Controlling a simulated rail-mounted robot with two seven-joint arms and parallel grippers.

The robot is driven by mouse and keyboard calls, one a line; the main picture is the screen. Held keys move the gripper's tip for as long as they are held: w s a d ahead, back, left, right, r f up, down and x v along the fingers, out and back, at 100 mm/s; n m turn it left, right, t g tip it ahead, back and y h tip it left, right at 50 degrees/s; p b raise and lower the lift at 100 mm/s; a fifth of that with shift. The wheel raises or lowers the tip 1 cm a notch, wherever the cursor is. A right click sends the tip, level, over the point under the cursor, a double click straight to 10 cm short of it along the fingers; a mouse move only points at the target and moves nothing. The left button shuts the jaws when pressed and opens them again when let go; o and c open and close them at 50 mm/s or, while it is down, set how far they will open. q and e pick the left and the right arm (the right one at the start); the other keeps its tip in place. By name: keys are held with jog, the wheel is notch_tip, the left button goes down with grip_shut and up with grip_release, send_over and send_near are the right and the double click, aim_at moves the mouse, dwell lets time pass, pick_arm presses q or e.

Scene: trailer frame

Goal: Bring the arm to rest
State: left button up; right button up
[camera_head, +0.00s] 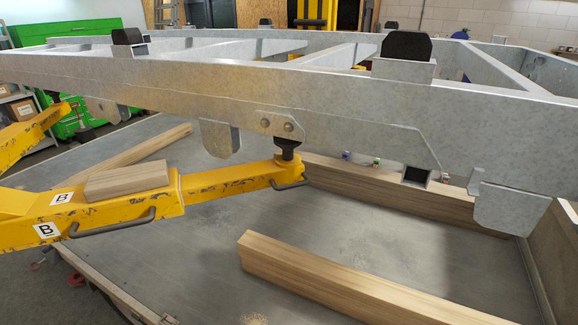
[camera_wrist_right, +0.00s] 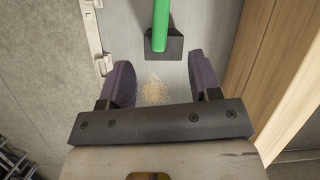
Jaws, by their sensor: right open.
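My right gripper (camera_wrist_right: 160,66) shows in the right wrist view with its two dark purple fingers wide apart and nothing between them. Beyond the fingertips is a tool with a green handle (camera_wrist_right: 161,20) and a dark flat head (camera_wrist_right: 164,47). A small patch of sawdust (camera_wrist_right: 154,92) lies on the grey surface below, seen between the fingers. Neither gripper shows in the head view, and my left gripper is in no view.
A galvanised trailer frame (camera_head: 185,78) spans the head view, with a yellow lift arm (camera_head: 225,181) under it. A short wood block (camera_head: 127,180) rests on that arm. A long timber (camera_head: 340,280) lies on the grey platform (camera_head: 215,234), which has bare room in the middle.

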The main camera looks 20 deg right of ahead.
jog(key=a+r+n+h, duration=0.3)
jog(key=a+r+n, duration=0.1)
jog(key=n, duration=0.9)
jog(key=a+r+n+h, duration=0.2)
jog(key=a+r+n, duration=0.2)
jog(key=n, duration=0.9)
jog(key=s+a+r+n+y, duration=0.1)
jog(key=s+a+r, duration=0.1)
jog(key=s+a, duration=0.55)
jog(key=s+a+r+y, duration=0.15)
jog(key=s+a, duration=0.35)
jog(key=a, duration=0.6)
notch_tip(320, 180, up, 12)
jog(key=f+p, duration=0.1)
jog(key=p, duration=1.1)
notch_tip(320, 180, down, 59)
jog(key=b, duration=5.9)
jog(key=shift+d, duration=0.2)
jog(key=shift+w+r, duration=0.1)
